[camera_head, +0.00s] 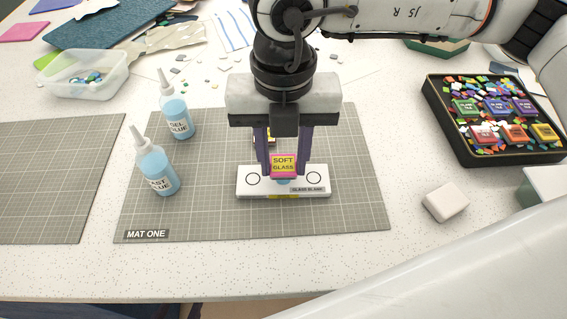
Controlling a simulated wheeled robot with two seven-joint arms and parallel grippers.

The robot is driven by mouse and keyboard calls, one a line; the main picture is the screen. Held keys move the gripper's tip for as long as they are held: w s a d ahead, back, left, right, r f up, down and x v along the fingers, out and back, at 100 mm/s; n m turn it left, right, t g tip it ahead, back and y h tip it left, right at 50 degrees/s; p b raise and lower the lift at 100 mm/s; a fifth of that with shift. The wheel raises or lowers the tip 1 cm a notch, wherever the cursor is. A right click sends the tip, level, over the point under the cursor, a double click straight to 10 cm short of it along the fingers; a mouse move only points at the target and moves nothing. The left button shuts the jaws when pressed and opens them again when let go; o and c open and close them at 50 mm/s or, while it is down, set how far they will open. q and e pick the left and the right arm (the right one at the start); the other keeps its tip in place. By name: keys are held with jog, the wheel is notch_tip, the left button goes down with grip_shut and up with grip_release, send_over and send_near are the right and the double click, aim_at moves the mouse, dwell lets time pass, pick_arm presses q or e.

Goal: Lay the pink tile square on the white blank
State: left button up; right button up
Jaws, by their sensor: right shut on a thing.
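The pink tile (283,173), with a yellow "SOFT GLASS" label on top, is between the fingertips of my right gripper (285,170), which is shut on it. The white blank (240,182) lies on mat one (190,220), marked with a ring near each end. The tile is over the middle of the blank's far side and looks about level. I cannot tell whether it touches. A blue patch (284,182) shows on the blank just in front of the tile. My left gripper is not in view.
Two blue glue bottles (158,172) (177,117) stand left of the blank. A black tray (437,108) of tiles and a white block (445,203) are at the right. The mat's front is clear.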

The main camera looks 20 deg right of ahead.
aim_at(283, 168)
jog(key=shift+f, duration=1.25)
jog(key=shift+f, duration=0.15)
jog(key=o, duration=1.1)
jog(key=shift+c, duration=0.2)
jog(key=shift+r, duration=0.4)
notch_tip(283, 168, up, 12)
jog(key=shift+f, duration=0.2)
